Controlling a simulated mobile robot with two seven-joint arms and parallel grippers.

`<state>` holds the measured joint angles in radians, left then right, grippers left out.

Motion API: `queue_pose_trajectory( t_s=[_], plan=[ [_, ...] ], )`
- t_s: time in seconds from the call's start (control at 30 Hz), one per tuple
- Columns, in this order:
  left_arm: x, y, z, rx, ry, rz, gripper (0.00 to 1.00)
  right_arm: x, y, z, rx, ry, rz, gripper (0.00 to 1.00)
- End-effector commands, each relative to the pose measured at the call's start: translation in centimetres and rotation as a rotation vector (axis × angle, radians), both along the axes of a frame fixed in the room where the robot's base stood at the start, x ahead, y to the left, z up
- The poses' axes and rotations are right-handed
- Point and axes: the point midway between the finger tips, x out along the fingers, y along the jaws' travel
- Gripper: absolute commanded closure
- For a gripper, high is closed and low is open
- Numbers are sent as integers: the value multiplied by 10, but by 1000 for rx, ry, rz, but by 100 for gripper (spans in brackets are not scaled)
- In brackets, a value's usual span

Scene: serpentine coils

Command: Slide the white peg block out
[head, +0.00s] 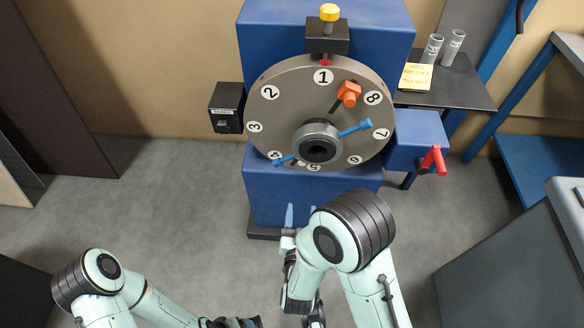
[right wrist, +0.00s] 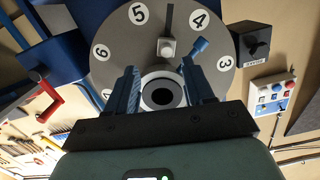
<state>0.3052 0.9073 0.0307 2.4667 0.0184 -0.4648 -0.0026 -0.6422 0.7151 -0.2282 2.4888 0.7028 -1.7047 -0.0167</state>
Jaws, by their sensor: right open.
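The white peg block (right wrist: 167,48) stands in a radial slot of the grey numbered disc (right wrist: 112,70), between numbers 5 and 4 in the right wrist view. In the head view the disc (head: 285,90) faces me, and its hub hides most of the area near 5, so I cannot make out the block clearly. My right gripper (head: 300,213) is open and empty, low in front of the disc. In the right wrist view its blue fingers (right wrist: 162,75) stand apart, with the hub showing between them and the block beyond. My left gripper (head: 235,322) is dark and cut by the bottom edge.
An orange peg block (head: 348,93) sits near 8, a blue peg (head: 355,128) near 7 and another blue peg (head: 284,160) near 4. The dark hub (head: 318,142) sticks out. A yellow knob (head: 329,12) tops the disc; a red handle (head: 434,160) is at right.

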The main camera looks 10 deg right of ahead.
Motion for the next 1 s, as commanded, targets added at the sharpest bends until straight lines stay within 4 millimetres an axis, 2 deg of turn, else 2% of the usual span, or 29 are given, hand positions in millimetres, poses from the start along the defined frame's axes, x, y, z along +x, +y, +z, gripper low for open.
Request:
queue_pose_trajectory(
  t_s=[0.1,0.27,0.7,0.83,1.0],
  plan=[
    [2,1,-7,2,-7,2,19,-1,4,16,-17,-83,-14,48],
    [2,0,-6,2,-7,1,19,10,1,21,-18,-98,-20,48],
    [4,1,-8,4,-11,3,19,95,-24,20,-19,-96,-18,48],
    [5,2,-9,6,-15,6,19,113,-29,20,-19,-94,-17,48],
    [7,3,-10,8,-18,7,19,125,-32,20,-19,-92,-15,48]
  ],
)
